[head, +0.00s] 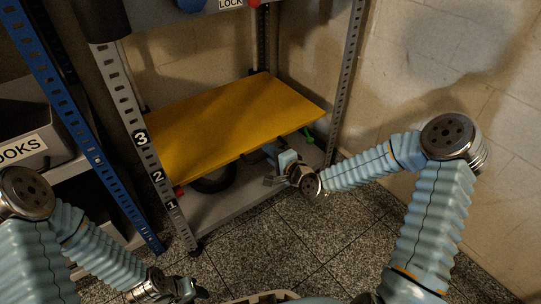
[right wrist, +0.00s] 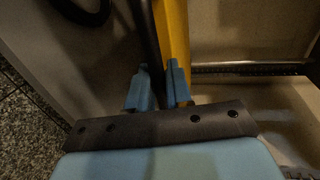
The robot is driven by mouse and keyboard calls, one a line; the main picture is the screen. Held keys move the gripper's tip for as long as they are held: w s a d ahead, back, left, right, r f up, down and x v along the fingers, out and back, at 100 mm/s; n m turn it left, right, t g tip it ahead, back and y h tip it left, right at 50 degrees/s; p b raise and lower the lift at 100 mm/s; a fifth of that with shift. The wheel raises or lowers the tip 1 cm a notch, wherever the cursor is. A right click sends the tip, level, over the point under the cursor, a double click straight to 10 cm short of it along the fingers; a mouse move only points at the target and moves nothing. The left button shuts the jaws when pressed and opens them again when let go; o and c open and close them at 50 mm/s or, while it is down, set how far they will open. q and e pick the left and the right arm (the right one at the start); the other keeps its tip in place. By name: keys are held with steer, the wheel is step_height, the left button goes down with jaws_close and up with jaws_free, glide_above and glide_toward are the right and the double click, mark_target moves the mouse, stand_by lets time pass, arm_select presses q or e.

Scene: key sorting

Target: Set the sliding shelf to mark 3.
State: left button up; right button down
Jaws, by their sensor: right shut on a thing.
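The sliding shelf (head: 232,115) is a flat yellow board between the rack's posts. The number marks 3 (head: 141,139), 2 (head: 157,177) and 1 (head: 170,205) run down the front left post. The shelf's near left corner shows beside this post between marks 2 and 1, with a small red part (head: 179,191) there. My right gripper (head: 276,168) is shut at the shelf's front edge. In the right wrist view its fingers (right wrist: 160,88) close on a dark strip along the yellow shelf (right wrist: 174,35). My left gripper (head: 190,290) is low at the front; its fingertips are unclear.
Below the shelf are a grey bottom board (head: 235,200), a dark ring-shaped thing (head: 214,181) and a green part (head: 308,133). A blue post (head: 97,160) and a grey box (head: 25,140) stand left. A wall is at right. The speckled floor (head: 260,250) in front is clear.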

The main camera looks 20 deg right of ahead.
arm_select(q)
step_height(320, 180, up, 13)
steer(key=p, duration=1.2)
arm_select(e)
step_height(320, 180, up, 22)
arm_select(q)
steer(key=shift+s+r, duration=0.1)
arm_select(e)
steer(key=shift+r, duration=0.15)
steer(key=c, duration=1.4)
jaws_free()
steer(key=shift+o, duration=0.9)
